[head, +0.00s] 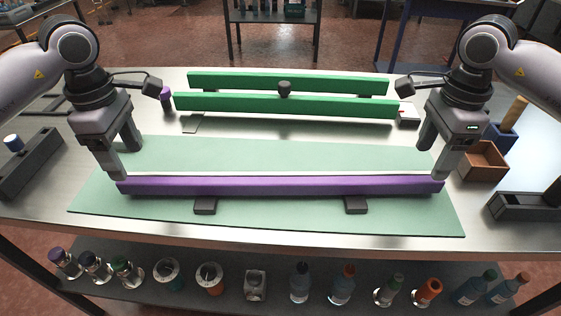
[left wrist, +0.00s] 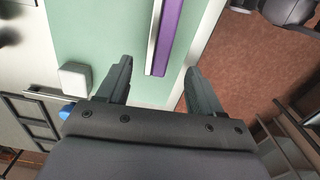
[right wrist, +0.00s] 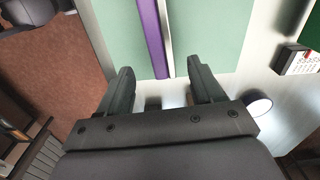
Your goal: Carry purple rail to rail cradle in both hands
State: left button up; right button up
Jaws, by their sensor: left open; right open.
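The purple rail (head: 280,186) lies level across the front of the green mat, over two dark supports (head: 205,206) (head: 356,205). My left gripper (head: 127,164) is open at its left end; the left wrist view shows the rail end (left wrist: 166,40) between the spread fingers (left wrist: 158,68). My right gripper (head: 432,163) is open at its right end; the right wrist view shows the rail (right wrist: 152,40) between the fingers (right wrist: 160,68). Both grippers hold nothing. Two parallel green bars (head: 285,105) (head: 235,81) stand behind; I cannot tell for sure that they form the rail cradle.
A dark knob (head: 285,89) stands between the green bars. The green mat (head: 270,152) is bare between rail and bars. A brown box (head: 484,160) and dark tray (head: 525,205) stand right, another dark tray (head: 30,165) left. Several bottles and jars fill the lower shelf (head: 230,283).

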aim_at(137, 177)
pick_arm(q)
jog(key=shift+w, duration=0.25)
pick_arm(e)
jog(key=shift+w, duration=0.25)
pick_arm(q)
jog(key=shift+s+r, duration=0.1)
pick_arm(e)
jog(key=shift+s, duration=0.1)
pick_arm(q)
jog(key=shift+s, duration=0.1)
pick_arm(e)
jog(key=shift+s, duration=0.1)
pick_arm(q)
jog(key=shift+f, duration=3.6)
pick_arm(e)
jog(key=shift+f, duration=3.55)
pick_arm(q)
grip_shut()
pick_arm(e)
grip_shut()
pick_arm(q)
jog(key=shift+r, duration=0.1)
pick_arm(e)
jog(key=shift+r, duration=0.1)
